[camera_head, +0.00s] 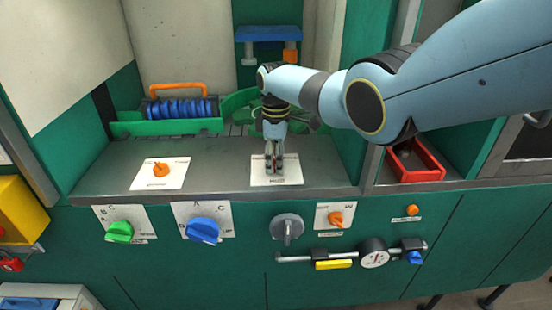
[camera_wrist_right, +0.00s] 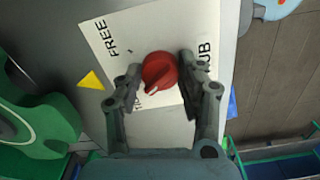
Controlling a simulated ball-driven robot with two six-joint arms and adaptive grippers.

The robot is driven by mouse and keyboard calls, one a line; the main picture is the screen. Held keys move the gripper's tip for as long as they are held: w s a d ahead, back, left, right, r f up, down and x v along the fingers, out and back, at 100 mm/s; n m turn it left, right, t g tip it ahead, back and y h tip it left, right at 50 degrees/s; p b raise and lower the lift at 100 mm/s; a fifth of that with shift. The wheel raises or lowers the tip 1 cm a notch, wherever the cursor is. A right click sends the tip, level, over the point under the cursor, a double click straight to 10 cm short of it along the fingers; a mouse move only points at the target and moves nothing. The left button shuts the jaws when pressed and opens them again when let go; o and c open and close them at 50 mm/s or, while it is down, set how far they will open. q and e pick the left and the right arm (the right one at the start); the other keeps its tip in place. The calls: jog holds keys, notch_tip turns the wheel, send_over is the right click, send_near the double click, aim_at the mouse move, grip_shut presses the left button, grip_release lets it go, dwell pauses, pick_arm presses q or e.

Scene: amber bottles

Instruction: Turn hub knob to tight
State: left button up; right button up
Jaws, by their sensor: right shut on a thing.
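The hub knob (camera_wrist_right: 160,70) is red and round, on a white label plate (camera_wrist_right: 205,25) marked "FREE" and "HUB" in the right wrist view. A third word beside the knob is mostly hidden. My right gripper (camera_head: 274,171) points down at the plate on the grey ledge in the head view. Its fingers (camera_wrist_right: 158,72) are on both sides of the knob, shut on it. In the head view the gripper mostly hides the knob. My left gripper is not in view.
An orange knob (camera_head: 160,169) sits on the ledge to the left. Below are green (camera_head: 119,232), blue (camera_head: 202,231) and grey (camera_head: 287,229) knobs. Behind is a green rack with blue discs (camera_head: 180,108). A red bin (camera_head: 418,163) stands right. A yellow triangle (camera_wrist_right: 91,80) lies near the plate.

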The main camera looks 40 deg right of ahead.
jog(key=shift+n, duration=1)
jog(key=o, duration=1.2)
jog(key=shift+c, duration=0.2)
notch_tip(320, 180, up, 12)
